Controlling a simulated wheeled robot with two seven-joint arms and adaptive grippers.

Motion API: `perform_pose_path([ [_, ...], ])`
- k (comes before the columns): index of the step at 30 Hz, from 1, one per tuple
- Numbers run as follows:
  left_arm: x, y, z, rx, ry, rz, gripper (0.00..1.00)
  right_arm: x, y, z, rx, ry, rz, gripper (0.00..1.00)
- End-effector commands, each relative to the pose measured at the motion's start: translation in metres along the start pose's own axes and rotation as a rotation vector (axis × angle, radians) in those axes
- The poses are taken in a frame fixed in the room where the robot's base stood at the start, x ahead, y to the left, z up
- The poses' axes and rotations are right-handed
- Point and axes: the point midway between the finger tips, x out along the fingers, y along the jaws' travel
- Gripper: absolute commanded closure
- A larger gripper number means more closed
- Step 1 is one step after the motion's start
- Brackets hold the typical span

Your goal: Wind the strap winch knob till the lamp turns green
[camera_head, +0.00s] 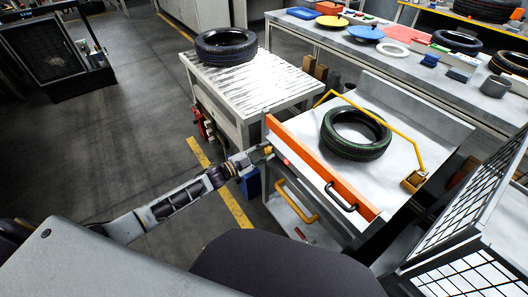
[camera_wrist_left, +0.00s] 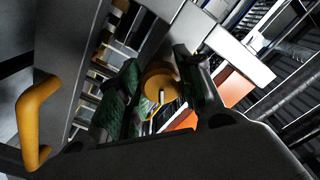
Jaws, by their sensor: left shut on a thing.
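The yellow winch knob (camera_head: 268,150) is at the left end of the orange front panel (camera_head: 325,170) of a white tray bench. My left gripper (camera_head: 262,155) reaches it from the left and is shut on it. In the left wrist view the round knob (camera_wrist_left: 160,80), with a pale pin at its centre, sits between the two green-padded fingers. A small red spot (camera_head: 287,162), perhaps the lamp, shows on the panel beside the knob; I see no green light there. My right gripper is out of view.
A dark tyre (camera_head: 356,133) lies on the tray (camera_head: 305,128) under a bent yellow bar (camera_head: 385,115). The panel has a black handle (camera_head: 342,197), with a yellow handle (camera_head: 297,200) below. Another tyre (camera_head: 226,46) lies on a roller table (camera_head: 262,92). A wire-mesh guard (camera_head: 470,210) stands right.

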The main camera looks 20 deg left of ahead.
Motion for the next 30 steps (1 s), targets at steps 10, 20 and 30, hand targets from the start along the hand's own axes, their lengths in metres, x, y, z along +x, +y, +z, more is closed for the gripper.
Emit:
perform_pose_path([
  [10,-0.0003,0.0003,0.0005,0.112,-0.001,0.001,0.88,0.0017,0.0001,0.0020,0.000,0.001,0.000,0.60],
  [20,-0.0003,0.0003,0.0005,0.117,-0.001,0.001,0.88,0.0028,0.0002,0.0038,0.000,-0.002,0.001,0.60],
  [30,-0.0001,-0.0001,0.0003,0.116,0.000,0.001,0.42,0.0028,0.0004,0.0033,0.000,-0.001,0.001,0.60],
])
